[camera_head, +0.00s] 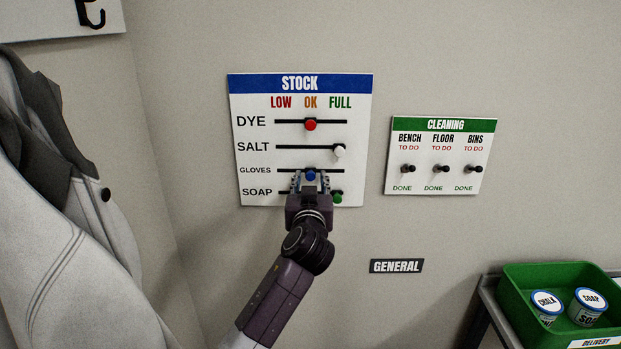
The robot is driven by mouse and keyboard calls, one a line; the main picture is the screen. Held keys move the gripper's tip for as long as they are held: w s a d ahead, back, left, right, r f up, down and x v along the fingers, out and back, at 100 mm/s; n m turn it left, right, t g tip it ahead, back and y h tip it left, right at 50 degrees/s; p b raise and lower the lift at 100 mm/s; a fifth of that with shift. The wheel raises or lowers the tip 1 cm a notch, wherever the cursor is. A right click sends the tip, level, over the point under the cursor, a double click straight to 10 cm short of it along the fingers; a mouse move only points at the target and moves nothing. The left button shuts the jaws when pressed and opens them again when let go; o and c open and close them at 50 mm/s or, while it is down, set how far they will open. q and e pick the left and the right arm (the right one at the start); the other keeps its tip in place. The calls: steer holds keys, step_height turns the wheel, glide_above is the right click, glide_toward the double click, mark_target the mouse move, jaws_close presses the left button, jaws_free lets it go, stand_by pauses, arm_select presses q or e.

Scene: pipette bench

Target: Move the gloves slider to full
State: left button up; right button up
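The white STOCK board (256,222) hangs on the wall with a blue header and LOW, OK and FULL columns. Its gloves slider has a blue knob (310,174) on a dark horizontal track, under OK at about the middle. My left gripper (310,181) reaches up from below to this knob. Its two fingers stand apart, one on each side of the knob, with small gaps seeming to show; contact is not clear. The gripper covers part of the soap track. My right gripper is not in view.
The red dye knob (310,125) is at OK; the white salt knob (339,151) and green soap knob (337,197) are near FULL. A CLEANING board (440,185) hangs to the right. A coat (70,250) is at left, a green tray (518,318) at lower right.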

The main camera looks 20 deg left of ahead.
arm_select(q)
steer(key=shift+c, duration=0.4)
jaws_close()
